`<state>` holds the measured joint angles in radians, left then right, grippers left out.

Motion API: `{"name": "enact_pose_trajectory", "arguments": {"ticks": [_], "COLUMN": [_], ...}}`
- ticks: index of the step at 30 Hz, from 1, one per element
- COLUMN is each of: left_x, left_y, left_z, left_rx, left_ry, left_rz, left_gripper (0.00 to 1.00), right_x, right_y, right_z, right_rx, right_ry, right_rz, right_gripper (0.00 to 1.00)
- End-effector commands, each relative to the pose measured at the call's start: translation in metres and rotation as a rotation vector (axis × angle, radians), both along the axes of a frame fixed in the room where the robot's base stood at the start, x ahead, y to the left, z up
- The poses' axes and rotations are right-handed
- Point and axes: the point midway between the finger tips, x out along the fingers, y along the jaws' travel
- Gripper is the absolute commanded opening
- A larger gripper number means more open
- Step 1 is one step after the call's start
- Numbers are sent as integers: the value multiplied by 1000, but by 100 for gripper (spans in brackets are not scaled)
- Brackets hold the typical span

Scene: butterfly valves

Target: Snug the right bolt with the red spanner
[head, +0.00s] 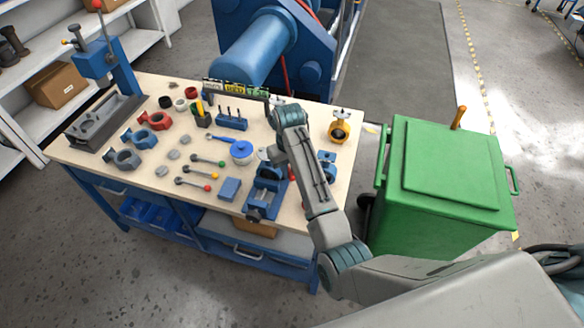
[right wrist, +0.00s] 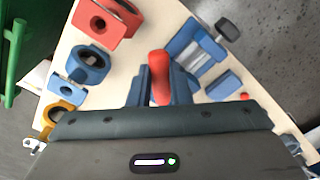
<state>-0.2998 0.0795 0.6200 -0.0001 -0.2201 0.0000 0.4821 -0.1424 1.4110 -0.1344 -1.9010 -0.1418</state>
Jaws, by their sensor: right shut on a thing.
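My right gripper (head: 273,153) is over the right half of the workbench, beside the blue vise (head: 264,192). In the right wrist view my right gripper (right wrist: 160,88) is shut on the red handle of the spanner (right wrist: 160,68), which sits between the two fingers. The spanner's head is hidden. The vise (right wrist: 198,45) also shows there, just right of the fingers. A red block with round holes (right wrist: 106,16) and a blue ring-shaped body (right wrist: 88,64) lie to the left. I cannot make out the right bolt. My left gripper is not in view.
The workbench (head: 205,95) carries several valve bodies, coloured-knob levers and a blue-lidded tub (head: 242,152). A yellow valve (head: 340,129) stands at the bench's right end. A green bin (head: 445,185) stands right of the bench. A press (head: 105,65) is at the left.

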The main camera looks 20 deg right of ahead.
Motion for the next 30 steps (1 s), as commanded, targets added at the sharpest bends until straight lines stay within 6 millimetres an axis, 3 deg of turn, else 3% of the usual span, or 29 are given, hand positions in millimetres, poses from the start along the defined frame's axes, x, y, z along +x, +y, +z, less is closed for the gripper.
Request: {"name": "enact_pose_trajectory", "arguments": {"ticks": [30], "left_x": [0], "left_y": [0], "left_z": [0], "left_rx": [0], "left_ry": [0], "left_rz": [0], "left_gripper": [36], "right_x": [-4], "right_y": [29], "right_z": [-3], "right_rx": [0], "right_ry": [10], "right_rz": [-277], "right_gripper": [0]}}
